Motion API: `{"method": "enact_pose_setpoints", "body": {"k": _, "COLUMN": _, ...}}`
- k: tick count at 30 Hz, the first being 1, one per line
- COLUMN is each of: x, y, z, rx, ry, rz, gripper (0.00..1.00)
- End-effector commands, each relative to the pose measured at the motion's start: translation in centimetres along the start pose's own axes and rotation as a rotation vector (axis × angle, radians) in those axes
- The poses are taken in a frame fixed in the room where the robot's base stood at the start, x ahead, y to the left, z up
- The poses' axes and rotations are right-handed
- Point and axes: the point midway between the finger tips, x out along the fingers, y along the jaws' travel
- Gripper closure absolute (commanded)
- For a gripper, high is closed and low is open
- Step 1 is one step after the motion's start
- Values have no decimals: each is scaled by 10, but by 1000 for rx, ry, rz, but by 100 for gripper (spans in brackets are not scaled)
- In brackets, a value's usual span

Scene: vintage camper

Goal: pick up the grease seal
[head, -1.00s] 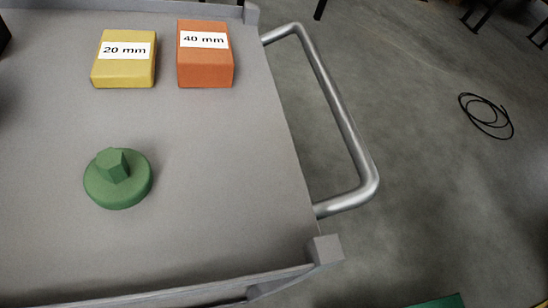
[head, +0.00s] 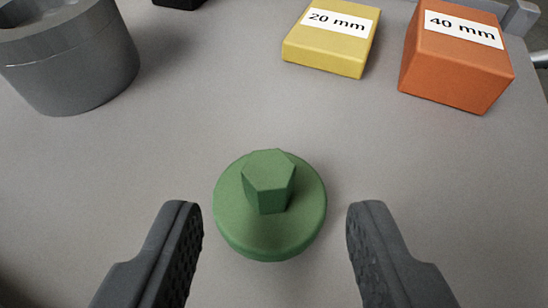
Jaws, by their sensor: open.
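The grease seal (head: 240,225) appears to be the green round disc with a faceted knob on top. It stands upright on the grey tray surface (head: 150,150) in the middle of the head view. My gripper (head: 275,225) is open, with one dark finger to the left of the disc and one to the right. Both fingers are apart from the disc, with grey surface showing between. The gripper is empty. The lower ends of the fingers run out of the picture.
A grey metal cylinder (head: 75,70) stands at the upper left. A yellow block (head: 325,48) marked 20 mm and a taller orange block (head: 452,70) marked 40 mm stand at the back right. The surface around the disc is clear.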

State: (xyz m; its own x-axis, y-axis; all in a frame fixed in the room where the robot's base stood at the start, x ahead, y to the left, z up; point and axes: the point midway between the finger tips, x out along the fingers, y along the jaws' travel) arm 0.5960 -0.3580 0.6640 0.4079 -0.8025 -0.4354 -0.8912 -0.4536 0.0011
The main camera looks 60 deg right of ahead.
Motion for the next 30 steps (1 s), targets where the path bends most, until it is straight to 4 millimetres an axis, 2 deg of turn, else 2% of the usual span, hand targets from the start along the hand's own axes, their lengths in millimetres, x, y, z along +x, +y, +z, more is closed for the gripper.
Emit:
{"method": "enact_pose_setpoints", "body": {"k": 8, "x": 15, "y": 0, "z": 1, "rx": 1, "ry": 2, "rz": 1, "gripper": 55}}
{"method": "enact_pose_setpoints", "body": {"k": 18, "x": 57, "y": 0, "z": 5, "rx": 0, "ry": 0, "rz": 2, "gripper": 55}}
{"method": "enact_pose_setpoints", "body": {"k": 25, "x": 58, "y": 0, "z": 4, "rx": 0, "ry": -3, "rz": 2, "gripper": 55}}
{"method": "enact_pose_setpoints", "body": {"k": 30, "x": 58, "y": 1, "z": 5, "rx": 0, "ry": -5, "rz": 2, "gripper": 100}}
